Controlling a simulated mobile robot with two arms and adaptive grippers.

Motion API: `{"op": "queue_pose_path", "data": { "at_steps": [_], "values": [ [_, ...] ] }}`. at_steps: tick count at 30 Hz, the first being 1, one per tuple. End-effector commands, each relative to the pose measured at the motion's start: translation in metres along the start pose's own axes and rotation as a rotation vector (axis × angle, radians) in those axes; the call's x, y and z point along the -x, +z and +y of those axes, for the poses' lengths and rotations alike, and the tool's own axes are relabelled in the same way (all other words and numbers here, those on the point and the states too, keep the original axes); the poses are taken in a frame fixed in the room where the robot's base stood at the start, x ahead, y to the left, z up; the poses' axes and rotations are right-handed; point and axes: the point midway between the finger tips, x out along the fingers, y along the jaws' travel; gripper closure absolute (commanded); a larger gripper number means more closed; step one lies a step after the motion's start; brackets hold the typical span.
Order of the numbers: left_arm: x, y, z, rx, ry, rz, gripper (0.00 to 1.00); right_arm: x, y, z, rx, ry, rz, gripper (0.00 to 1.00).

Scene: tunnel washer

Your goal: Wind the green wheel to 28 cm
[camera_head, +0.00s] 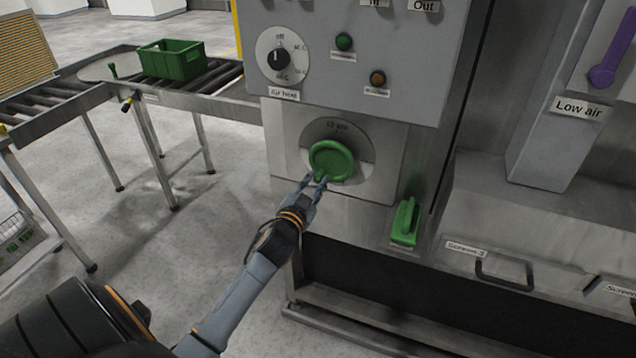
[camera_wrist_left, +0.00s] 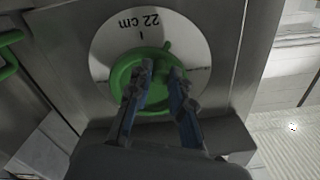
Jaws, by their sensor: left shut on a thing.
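The green wheel (camera_head: 332,161) is mounted on a round dial plate (camera_head: 361,143) on the front of the grey machine. In the left wrist view the green wheel (camera_wrist_left: 122,74) has a small knob at its upper right, and the dial reads 22 cm, upside down. My left gripper (camera_head: 319,180) is at the wheel's lower edge, shut on its rim. In the left wrist view the fingers of my left gripper (camera_wrist_left: 162,82) lie over the wheel's lower right part. My right gripper is not seen in either view.
A green handle (camera_head: 405,222) sticks out to the right of the wheel. Above is a control panel (camera_head: 400,50) with a black knob and small buttons. A roller conveyor (camera_head: 205,82) with a green crate (camera_head: 172,66) stands at the left. Open floor lies between.

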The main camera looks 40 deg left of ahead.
Motion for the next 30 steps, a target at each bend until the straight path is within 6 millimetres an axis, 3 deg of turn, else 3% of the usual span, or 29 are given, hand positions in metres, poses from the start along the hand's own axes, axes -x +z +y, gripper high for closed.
{"op": "queue_pose_path", "data": {
  "at_steps": [3, 30],
  "values": [
    [-0.001, -0.0022, -0.0074, -0.038, -0.009, 0.001, 1.0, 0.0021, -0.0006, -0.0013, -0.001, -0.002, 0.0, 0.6],
    [-0.0015, -0.0057, -0.0124, -0.149, -0.011, 0.007, 1.0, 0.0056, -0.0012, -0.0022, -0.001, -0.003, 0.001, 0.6]
  ]
}}
